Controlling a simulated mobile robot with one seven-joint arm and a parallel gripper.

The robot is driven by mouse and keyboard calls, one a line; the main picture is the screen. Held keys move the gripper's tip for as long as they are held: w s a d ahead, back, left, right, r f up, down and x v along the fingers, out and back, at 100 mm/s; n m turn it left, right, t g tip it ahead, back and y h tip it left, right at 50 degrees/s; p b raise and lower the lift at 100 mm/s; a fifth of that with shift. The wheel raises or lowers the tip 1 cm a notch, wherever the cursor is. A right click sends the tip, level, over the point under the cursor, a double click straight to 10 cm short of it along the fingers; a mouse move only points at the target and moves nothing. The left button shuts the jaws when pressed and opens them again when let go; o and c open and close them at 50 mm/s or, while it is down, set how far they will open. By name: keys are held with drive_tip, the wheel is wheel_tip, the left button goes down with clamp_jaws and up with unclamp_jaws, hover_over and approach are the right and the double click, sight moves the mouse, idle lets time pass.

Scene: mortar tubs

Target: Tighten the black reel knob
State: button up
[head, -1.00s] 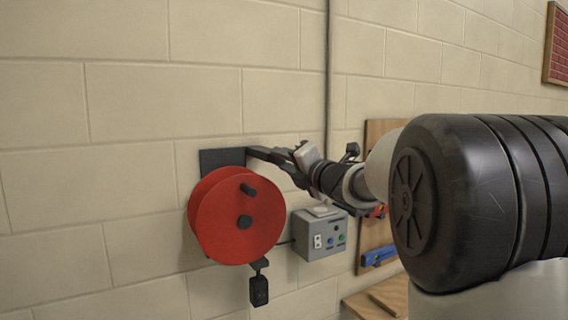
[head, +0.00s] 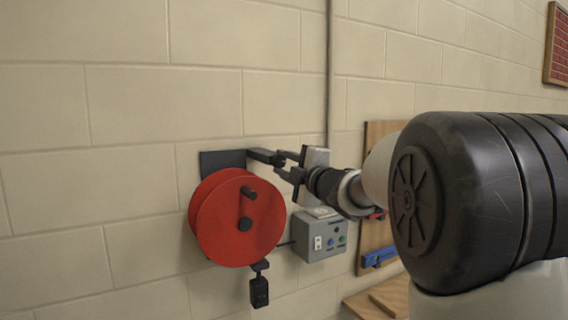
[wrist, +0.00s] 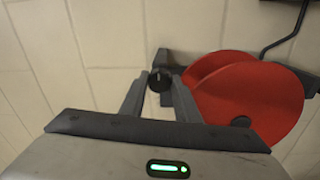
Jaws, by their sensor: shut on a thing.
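A red reel (head: 228,235) hangs on the wall on a black backing plate (head: 222,159). It also shows at the right of the wrist view (wrist: 270,88). The black reel knob (wrist: 159,82) shows in the wrist view between the fingertips, beside the reel and close to the wall. My gripper (head: 283,164) is to the right of the reel's top in the head view, and its two dark fingers are shut on the knob. In the head view the knob is hard to tell apart from the dark fingers and bracket.
A grey control box (head: 320,236) is mounted low right of the reel, under my gripper. A black plug-like piece (head: 259,291) hangs below the reel. A wooden board (head: 376,236) with a blue tool (head: 379,256) is farther right. The wall left of the reel is bare.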

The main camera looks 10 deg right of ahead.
idle(0.5)
drive_tip(key=o, duration=1)
drive_tip(key=shift+o, duration=0.2)
